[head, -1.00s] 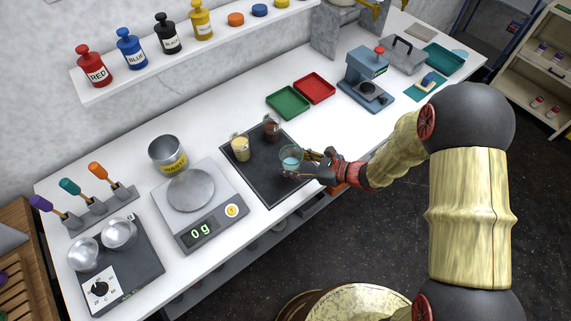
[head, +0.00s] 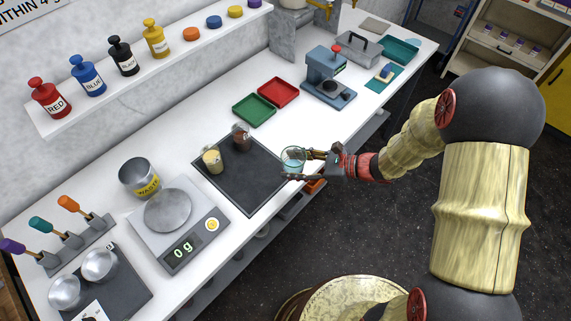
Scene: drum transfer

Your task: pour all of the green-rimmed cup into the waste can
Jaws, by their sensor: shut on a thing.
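My gripper (head: 290,165) is shut on a clear cup (head: 292,157) with a teal-green rim. The cup looks upright and is held near the front right edge of the dark mat (head: 262,182). What is inside it is too small to tell. The waste can (head: 138,178) is a grey metal can with a yellow WASTE label. It stands to the left, behind the scale, well apart from my gripper. Two other small cups stand on the mat, one with pale yellow contents (head: 212,160) and one with dark brown contents (head: 241,138).
The scale (head: 180,246) reads 0 g and stands between the mat and the can's front. A green tray (head: 254,110) and a red tray (head: 279,92) lie behind the mat. A shelf with labelled bottles (head: 88,76) runs along the wall above.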

